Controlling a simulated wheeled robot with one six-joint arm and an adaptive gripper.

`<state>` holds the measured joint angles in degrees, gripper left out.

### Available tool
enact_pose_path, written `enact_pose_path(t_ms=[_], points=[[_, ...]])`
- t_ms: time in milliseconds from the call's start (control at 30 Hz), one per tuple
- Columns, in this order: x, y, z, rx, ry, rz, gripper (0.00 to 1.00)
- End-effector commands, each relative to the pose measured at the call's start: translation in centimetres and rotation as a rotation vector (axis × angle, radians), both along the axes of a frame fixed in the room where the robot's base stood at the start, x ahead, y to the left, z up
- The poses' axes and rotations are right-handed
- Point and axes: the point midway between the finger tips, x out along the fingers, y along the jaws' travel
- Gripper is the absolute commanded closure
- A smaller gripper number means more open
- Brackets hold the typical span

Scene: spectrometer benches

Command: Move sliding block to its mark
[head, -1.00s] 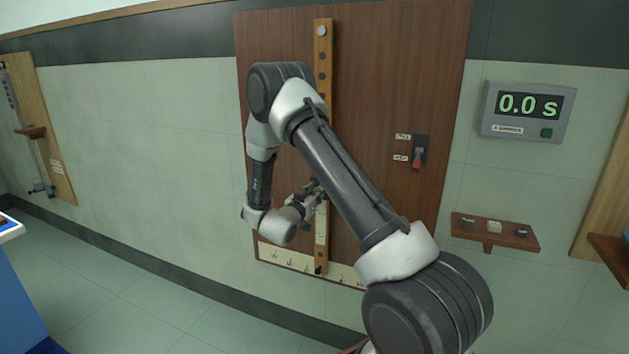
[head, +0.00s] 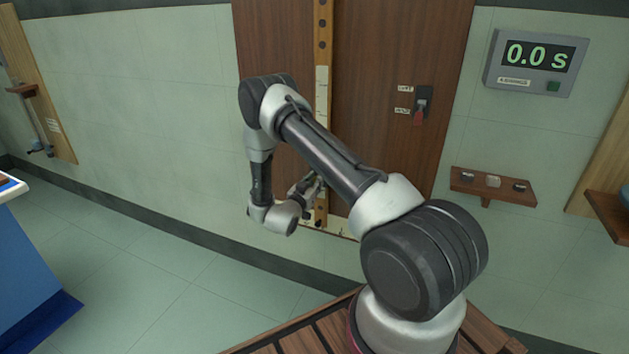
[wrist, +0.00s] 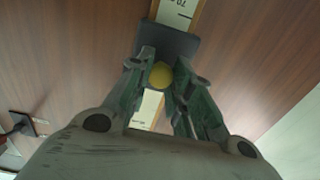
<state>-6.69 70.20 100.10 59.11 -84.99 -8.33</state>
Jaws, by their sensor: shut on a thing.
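The sliding block (wrist: 168,40) is dark grey with a round yellow knob (wrist: 160,75), seen in the wrist view. It sits on a narrow upright wooden rail (head: 323,60) with a pale marked strip (head: 321,95). My gripper (wrist: 160,80) is shut on the knob, one finger at each side. In the head view my gripper (head: 312,188) is near the lower end of the rail, and it largely hides the block there. I cannot tell which line is the block's mark.
The rail is fixed to a brown wall panel (head: 400,50). Right of it are a red-handled switch (head: 420,108), a timer (head: 530,62) reading 0.0 s, and a small shelf (head: 493,186) with small pieces. A blue bench (head: 30,260) stands at the left; the floor between is clear.

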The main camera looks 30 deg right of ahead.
Motion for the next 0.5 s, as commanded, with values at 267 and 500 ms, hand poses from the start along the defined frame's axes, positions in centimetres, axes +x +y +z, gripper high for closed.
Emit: enact_pose_path(t_ms=[267, 500], points=[[0.0, 0.02, 0.02, 0.0, 0.0, 0.0, 0.57], [-0.01, 0.07, 0.04, 0.0, 0.0, 0.0, 0.57]])
